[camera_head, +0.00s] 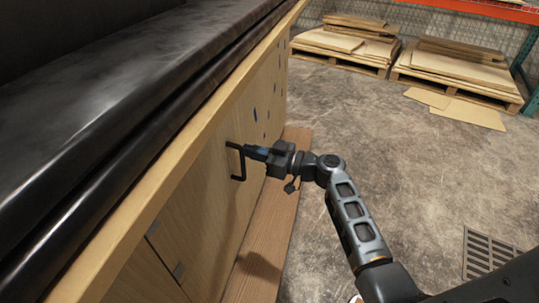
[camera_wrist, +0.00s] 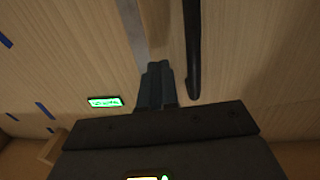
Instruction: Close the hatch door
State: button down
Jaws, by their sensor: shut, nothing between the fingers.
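The hatch door (camera_head: 205,185) is a light wood panel in the front of the console, with a black bar handle (camera_head: 240,168). My gripper (camera_head: 243,149) is at the upper part of the handle, close to the panel. In the wrist view the dark fingers (camera_wrist: 158,68) are together with nothing between them. The handle (camera_wrist: 193,50) runs just to the right of the fingers there; whether they touch is unclear. A grey strip beside a wood edge (camera_wrist: 155,25) shows beyond the fingertips. I cannot tell from these views how far the door stands open.
The console has a thick black padded top (camera_head: 120,75) above the wood front. Blue slots (camera_head: 255,115) mark the far part of the front. A small green display (camera_wrist: 105,102) shows in the wrist view. A wood plank (camera_head: 262,260) lies along the base. Concrete floor (camera_head: 400,160) to the right is open.

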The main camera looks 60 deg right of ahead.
jog(key=shift+x, duration=1.05)
